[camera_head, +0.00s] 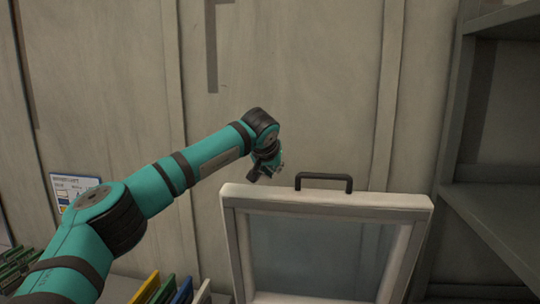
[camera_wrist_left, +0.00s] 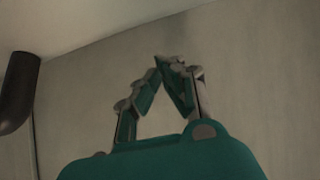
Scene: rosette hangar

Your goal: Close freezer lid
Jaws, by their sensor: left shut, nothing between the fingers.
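The freezer lid (camera_head: 325,198) stands raised in the head view, with a pale frame around a glassy panel. A dark handle (camera_head: 323,176) sits on its top edge. My left gripper (camera_head: 272,166) is just left of the handle and above the lid's top left corner, apart from the handle in the picture. In the left wrist view its fingers (camera_wrist_left: 170,62) meet at the tips, with nothing between them. A dark rounded bar at that view's left edge may be the handle. The freezer body is out of view. My right gripper is not in view.
A grey shelf unit (camera_head: 500,205) stands to the right of the lid. A pale panelled wall (camera_head: 320,80) is behind. Several coloured flat items (camera_head: 165,291) stand upright at the bottom left, below my arm. A small notice (camera_head: 75,188) hangs on the left wall.

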